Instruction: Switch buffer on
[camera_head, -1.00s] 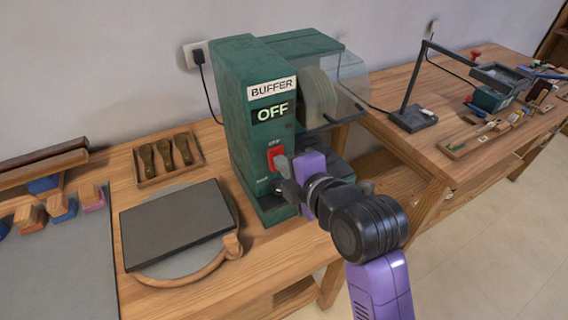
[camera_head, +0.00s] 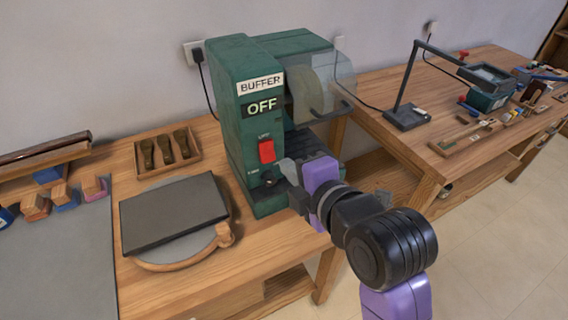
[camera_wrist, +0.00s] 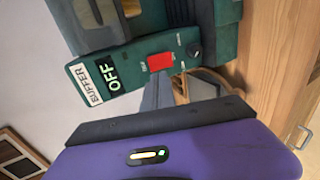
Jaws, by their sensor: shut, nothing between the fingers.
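The green buffer machine (camera_head: 237,120) stands on the wooden bench, and its label reads OFF (camera_head: 262,105). A red rocker switch (camera_head: 267,151) sits on its front panel, with a small dark knob (camera_head: 269,181) below it. In the wrist view the red switch (camera_wrist: 160,61), the OFF sign (camera_wrist: 112,77) and the dark knob (camera_wrist: 194,49) are clear. My gripper (camera_head: 285,169) is shut and empty. In the head view its tips appear just to the lower right of the switch; contact cannot be made out.
A dark slab (camera_head: 174,212) on a round base and a wooden tray (camera_head: 166,152) lie left of the buffer. A clear guard (camera_head: 318,85) covers the wheel. A lamp (camera_head: 407,114) stands on the right bench.

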